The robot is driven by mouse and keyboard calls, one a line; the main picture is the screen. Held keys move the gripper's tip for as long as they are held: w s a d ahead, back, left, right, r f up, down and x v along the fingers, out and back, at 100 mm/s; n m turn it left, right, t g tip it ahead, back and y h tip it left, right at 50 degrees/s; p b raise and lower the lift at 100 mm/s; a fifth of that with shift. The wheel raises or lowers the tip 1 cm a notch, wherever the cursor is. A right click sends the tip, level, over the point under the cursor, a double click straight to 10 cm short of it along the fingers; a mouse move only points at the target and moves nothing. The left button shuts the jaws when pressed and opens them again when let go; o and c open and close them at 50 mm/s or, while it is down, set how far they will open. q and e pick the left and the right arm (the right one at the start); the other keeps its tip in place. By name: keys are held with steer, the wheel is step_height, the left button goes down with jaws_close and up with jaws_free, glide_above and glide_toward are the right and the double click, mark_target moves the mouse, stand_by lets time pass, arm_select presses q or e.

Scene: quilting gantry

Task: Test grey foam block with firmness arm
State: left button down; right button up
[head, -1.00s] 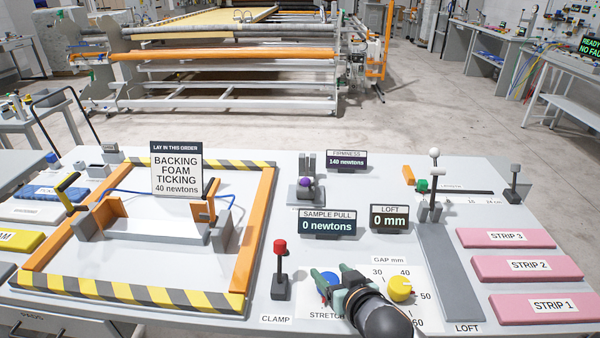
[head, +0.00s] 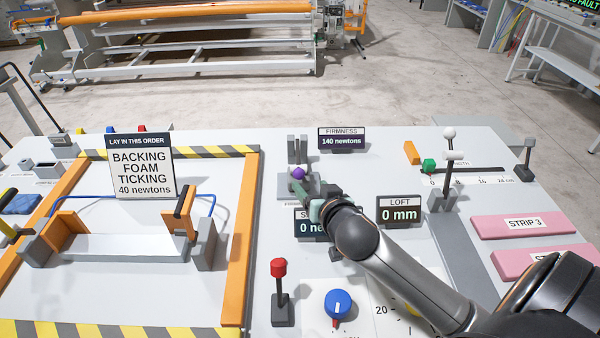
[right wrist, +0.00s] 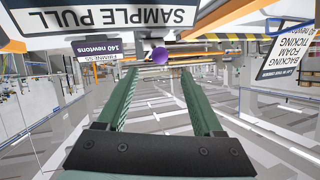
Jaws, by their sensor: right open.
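The firmness arm stands at the back middle of the table in the head view, with a purple ball knob (head: 298,173) in front of its grey uprights (head: 297,149). Its firmness display (head: 341,140) reads 140 newtons. My right gripper (head: 308,189) is just in front of and right of the knob in the head view. In the right wrist view my right gripper (right wrist: 158,73) is open and empty, with the purple knob (right wrist: 160,56) showing between and beyond the fingertips. I cannot make out a grey foam block at the firmness stand. My left gripper is out of view.
My right arm partly hides the sample pull display (head: 310,225). The loft display (head: 399,211) is to its right. A red-knobbed clamp lever (head: 280,290) and blue dial (head: 338,303) are in front. The orange and striped frame (head: 240,240) fills the left. Pink strips (head: 520,225) lie right.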

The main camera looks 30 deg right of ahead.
mark_target(301, 176)
steer(key=x, duration=0.9)
steer(key=shift+s, duration=0.1)
jaws_close()
stand_by(0.4)
stand_by(0.8)
